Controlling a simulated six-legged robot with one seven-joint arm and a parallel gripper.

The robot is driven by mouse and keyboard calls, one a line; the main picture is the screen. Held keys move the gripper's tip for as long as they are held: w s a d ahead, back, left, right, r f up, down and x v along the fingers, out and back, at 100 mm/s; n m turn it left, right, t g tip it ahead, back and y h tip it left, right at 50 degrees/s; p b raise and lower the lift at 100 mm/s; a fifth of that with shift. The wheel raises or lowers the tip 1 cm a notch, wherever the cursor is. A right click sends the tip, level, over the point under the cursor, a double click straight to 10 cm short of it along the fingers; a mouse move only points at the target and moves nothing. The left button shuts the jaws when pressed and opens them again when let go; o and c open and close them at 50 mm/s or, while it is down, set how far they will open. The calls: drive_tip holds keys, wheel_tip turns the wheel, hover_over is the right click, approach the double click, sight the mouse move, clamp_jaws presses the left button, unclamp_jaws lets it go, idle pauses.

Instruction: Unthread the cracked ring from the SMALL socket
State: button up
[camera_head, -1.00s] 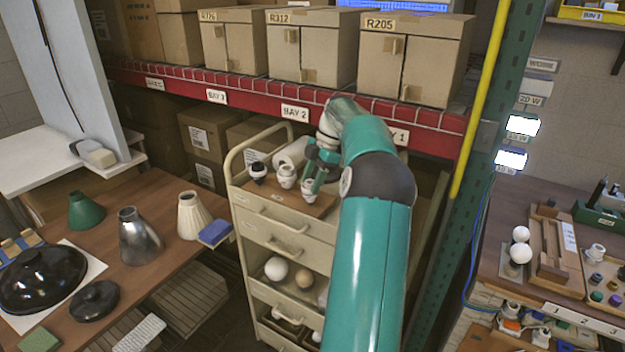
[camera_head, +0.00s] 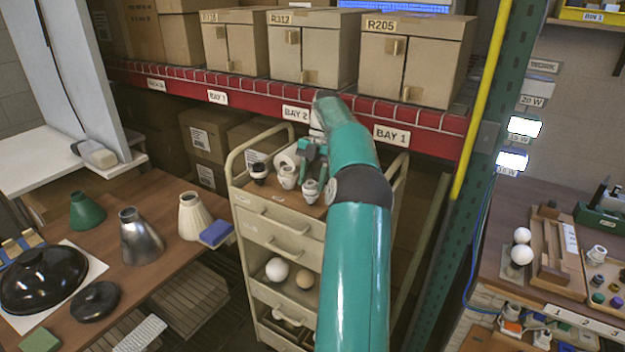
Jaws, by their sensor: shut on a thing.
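Three lamp sockets stand in a row on the wooden top of the cream cart: a dark-and-white one (camera_head: 258,173) at left, a white one (camera_head: 288,178) in the middle, and another white one (camera_head: 311,190) at right. My gripper (camera_head: 312,172) is shut at the upper part of the right-hand socket, reaching in from behind and above. The cracked ring is too small to make out apart from the socket and the fingers. I cannot read which socket is labelled small. My forearm covers the area just right of the sockets.
A white roll-shaped part (camera_head: 287,158) lies behind the sockets. The red shelf beam (camera_head: 345,128) runs close above my wrist. The cart (camera_head: 275,228) has a raised tube handle at its left. A wooden table (camera_head: 165,260) with lampshades stands to the left.

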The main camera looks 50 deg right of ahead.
drive_tip(key=shift+r, duration=0.85)
idle(0.3)
drive_tip(key=shift+r, duration=1.55)
